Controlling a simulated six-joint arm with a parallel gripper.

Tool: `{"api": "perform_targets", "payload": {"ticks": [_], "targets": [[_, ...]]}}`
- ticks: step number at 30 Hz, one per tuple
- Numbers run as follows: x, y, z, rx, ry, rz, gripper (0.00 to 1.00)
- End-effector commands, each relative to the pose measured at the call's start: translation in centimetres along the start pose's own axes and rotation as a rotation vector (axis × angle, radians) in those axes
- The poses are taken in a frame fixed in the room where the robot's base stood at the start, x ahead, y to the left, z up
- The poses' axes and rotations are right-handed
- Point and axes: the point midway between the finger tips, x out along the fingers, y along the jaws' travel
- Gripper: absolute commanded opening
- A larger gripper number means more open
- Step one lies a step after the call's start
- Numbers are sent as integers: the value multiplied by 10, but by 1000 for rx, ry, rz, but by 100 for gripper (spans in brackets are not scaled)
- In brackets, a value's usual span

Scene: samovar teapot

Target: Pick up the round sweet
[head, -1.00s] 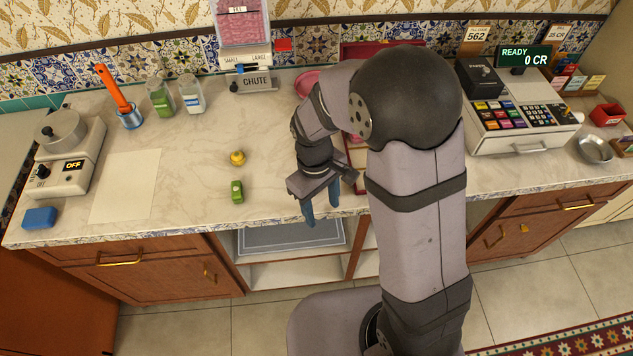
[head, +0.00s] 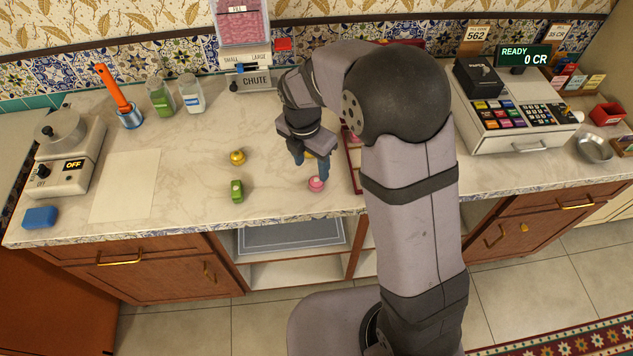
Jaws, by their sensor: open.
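My gripper (head: 311,166) is open, its blue fingers pointing down over the counter right of centre. A small round pink sweet (head: 316,184) sits on the counter just in front of the fingertips, close to the nearer finger. A bit of yellow or orange shows between the fingers, partly hidden by them; I cannot tell its full shape. A small yellow piece (head: 237,157) and a green block-like piece (head: 237,190) lie to the left, apart from my gripper. The picture does not settle which piece is the round sweet.
A pink-filled dispenser (head: 245,45) with a chute stands at the back. A burgundy tray (head: 354,165) is just right of my gripper, partly behind my arm. A cash register (head: 515,115) is at right. The counter's front edge is near the pink sweet.

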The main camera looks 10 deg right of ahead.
Motion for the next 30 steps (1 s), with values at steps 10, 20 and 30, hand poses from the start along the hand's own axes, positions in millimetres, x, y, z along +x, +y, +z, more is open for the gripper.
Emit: {"api": "perform_targets", "payload": {"ticks": [10,20,30], "targets": [[15,-1,0,-8,2,-3,51],[27,-1,2,-6,1,-2,51],[63,-4,6,-7,2,-2,51]]}}
